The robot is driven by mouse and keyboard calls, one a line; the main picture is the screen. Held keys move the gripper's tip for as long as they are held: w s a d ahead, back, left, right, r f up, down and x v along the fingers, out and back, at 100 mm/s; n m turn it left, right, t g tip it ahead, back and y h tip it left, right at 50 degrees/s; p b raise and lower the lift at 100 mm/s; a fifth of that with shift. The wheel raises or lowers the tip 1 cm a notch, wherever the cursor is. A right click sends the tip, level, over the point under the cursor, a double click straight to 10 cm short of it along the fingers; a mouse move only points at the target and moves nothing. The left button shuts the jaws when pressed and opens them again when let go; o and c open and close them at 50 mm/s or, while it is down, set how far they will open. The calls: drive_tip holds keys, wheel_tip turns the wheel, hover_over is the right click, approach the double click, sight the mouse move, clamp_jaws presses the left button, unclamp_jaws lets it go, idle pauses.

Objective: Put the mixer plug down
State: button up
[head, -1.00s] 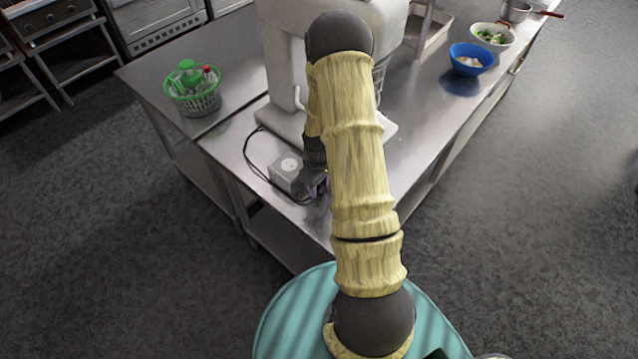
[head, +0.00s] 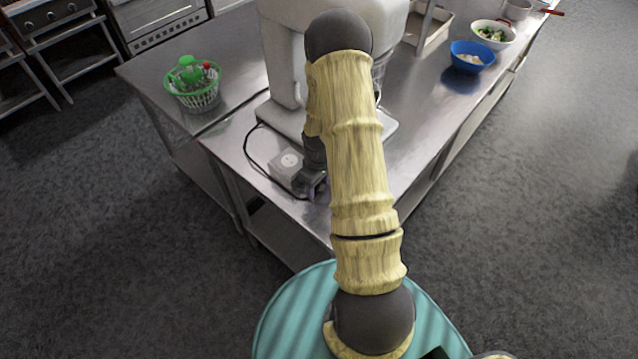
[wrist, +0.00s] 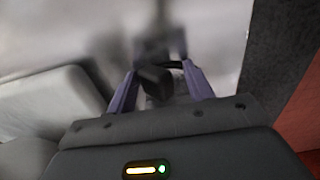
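The black mixer plug (wrist: 155,80) shows in the wrist view between the two purple fingers of my gripper (wrist: 160,88). The fingers stand wide apart, with a visible gap between the plug and the right finger. The plug is close to the left finger; I cannot tell if they touch. A dark cable arches behind the plug toward the right finger. In the head view my gripper (head: 312,188) is low over the near corner of the steel table (head: 235,150), where the plug is hard to make out. The white mixer (head: 283,60) stands behind my arm, partly hidden.
A grey-white socket box (head: 286,166) sits just left of my gripper, with a black cable looping around it. A green-and-white basket (head: 195,95) stands at the left. A blue bowl (head: 472,55) is farther back right. The table's front edge is close to my gripper.

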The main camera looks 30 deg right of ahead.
drive_tip(key=shift+s+d+f, duration=0.2)
drive_tip(key=shift+d+f, duration=0.05)
drive_tip(key=shift+w+d+r+p, duration=0.15)
drive_tip(key=shift+w+r+p, duration=0.05)
drive_tip(key=shift+r+p, duration=0.5)
drive_tip(key=shift+w+d+r+b, duration=0.15)
drive_tip(key=shift+r+b, duration=0.15)
drive_tip(key=shift+b, duration=0.2)
wheel_tip(320, 180, up, 11)
drive_tip(key=b, duration=0.2)
drive_tip(key=shift+a+r+b, duration=0.2)
drive_tip(key=shift+a+b, duration=0.1)
drive_tip(key=s+a+r+m+t, duration=0.2)
drive_tip(key=s+a+r+m, duration=0.2)
drive_tip(key=s+a+r, duration=0.4)
drive_tip(key=s+a, duration=0.4)
drive_tip(key=a, duration=0.1)
drive_tip(key=shift+a+r+t, duration=0.25)
drive_tip(key=shift+a+t, duration=0.05)
drive_tip(key=shift+a, duration=0.05)
